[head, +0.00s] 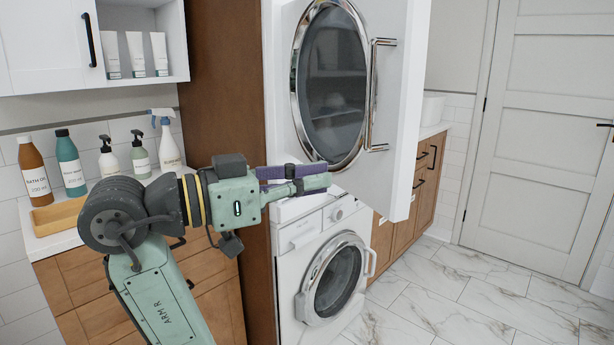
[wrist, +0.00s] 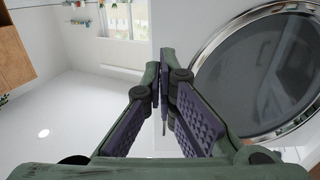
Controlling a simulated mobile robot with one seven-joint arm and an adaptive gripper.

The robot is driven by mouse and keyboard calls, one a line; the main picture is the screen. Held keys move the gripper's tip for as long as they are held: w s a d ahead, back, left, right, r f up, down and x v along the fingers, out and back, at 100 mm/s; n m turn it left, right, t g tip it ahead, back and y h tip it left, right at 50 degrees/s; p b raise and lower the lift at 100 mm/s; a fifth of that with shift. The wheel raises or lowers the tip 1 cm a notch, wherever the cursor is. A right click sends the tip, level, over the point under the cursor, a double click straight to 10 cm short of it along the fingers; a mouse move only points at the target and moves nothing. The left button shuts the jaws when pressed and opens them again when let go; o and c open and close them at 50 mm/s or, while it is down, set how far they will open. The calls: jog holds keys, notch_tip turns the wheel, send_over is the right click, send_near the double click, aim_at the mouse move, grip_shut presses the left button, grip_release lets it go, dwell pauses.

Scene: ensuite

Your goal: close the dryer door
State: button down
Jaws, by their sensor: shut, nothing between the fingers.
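The dryer (head: 281,110) is the upper white machine, stacked over a washer. Its door (head: 404,120) has a round dark window in a chrome ring and a chrome handle (head: 371,95) at the right. The door's white panel stands out at an angle, its lower right corner jutting beyond the washer's front. The round window (wrist: 262,75) also shows at the right of the wrist view. My gripper (head: 328,174) is shut and empty, its fingertips near the lower edge of the chrome ring. In the wrist view my fingers (wrist: 163,72) meet beside white surfaces. I cannot tell whether they touch the door.
The washer (head: 300,240) below has its round door shut. A brown side panel (head: 228,80) stands left of the machines. A counter (head: 75,238) with several bottles is at the left, under a white cabinet. Marble floor (head: 470,290) is free at the right, before a white room door (head: 540,130).

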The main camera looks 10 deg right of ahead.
aim_at(389, 167)
jog(key=p+x, duration=0.2)
jog(key=x, duration=0.8)
jog(key=shift+d, duration=0.1)
jog(key=shift+d, duration=0.15)
